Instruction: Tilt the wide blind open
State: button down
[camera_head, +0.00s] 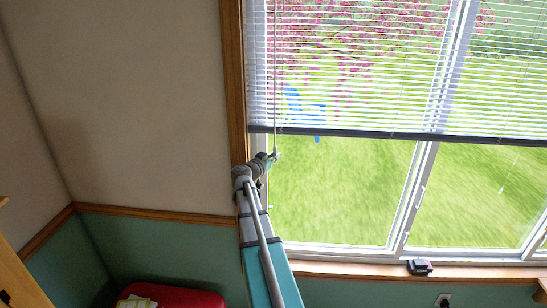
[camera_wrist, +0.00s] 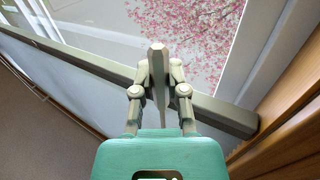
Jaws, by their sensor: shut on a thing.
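The wide blind (camera_head: 355,60) hangs over the upper part of the window, and the garden shows through between its slats. Its dark bottom rail (camera_head: 400,136) runs across the panes; in the wrist view the rail (camera_wrist: 85,63) crosses diagonally behind my gripper. A thin tilt wand (camera_head: 275,80) hangs near the blind's left end and reaches below the rail. My gripper (camera_head: 273,156) is at the wand's lower end, just below the rail. In the wrist view my gripper (camera_wrist: 158,78) has its fingers closed together around the wand's end (camera_wrist: 157,52).
The wooden window frame (camera_head: 237,80) stands close on the left of my gripper. The sill (camera_head: 350,270) holds a small dark object (camera_head: 419,267). A red item (camera_head: 170,299) is at the lower left. The lower panes are uncovered.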

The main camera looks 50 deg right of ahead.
jog(key=shift+d, duration=0.1)
jog(key=c, duration=0.7)
grip_release()
jog(key=shift+o, duration=0.3)
jog(key=s+a, duration=0.2)
jog(key=a, duration=1)
jog(key=shift+w, duration=0.1)
